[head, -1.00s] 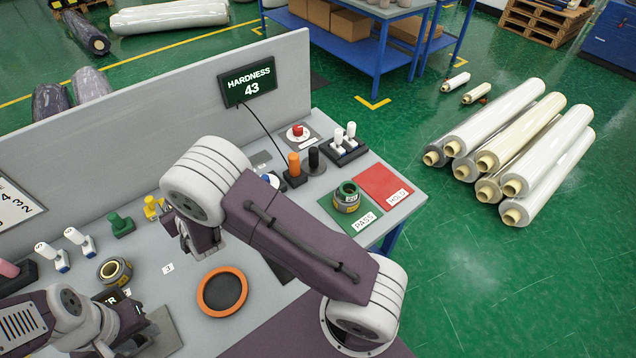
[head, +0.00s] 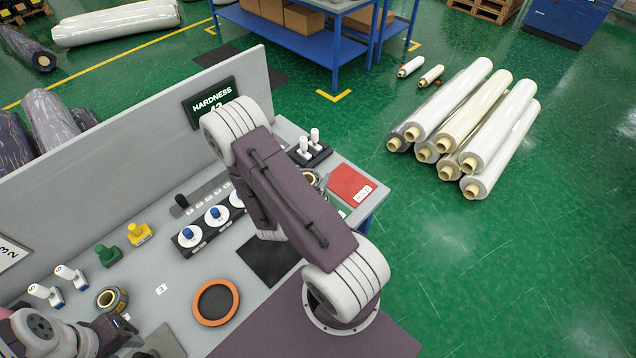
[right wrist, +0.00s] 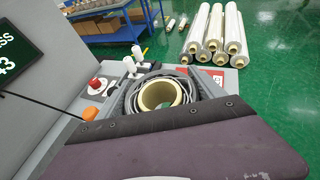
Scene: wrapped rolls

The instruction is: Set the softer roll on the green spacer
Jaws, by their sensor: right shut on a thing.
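In the right wrist view, my right gripper (right wrist: 166,90) is shut on a wrapped roll (right wrist: 183,94), grey outside with a tan core, seen from its end. In the head view this roll (head: 312,178) shows only partly behind my right arm, near the green PASS mat (head: 341,206). The green spacer is hidden now; earlier it showed as a green ring on top of a roll on that mat. Another roll (head: 112,299) with a yellow label stands at the left of the bench. My left gripper (head: 112,336) is close beside it; its jaws are unclear.
Blue-knobbed dials (head: 217,215), an orange-rimmed dish (head: 215,302) and green and yellow pieces (head: 138,235) occupy the bench. A grey partition (head: 130,140) runs along the back.

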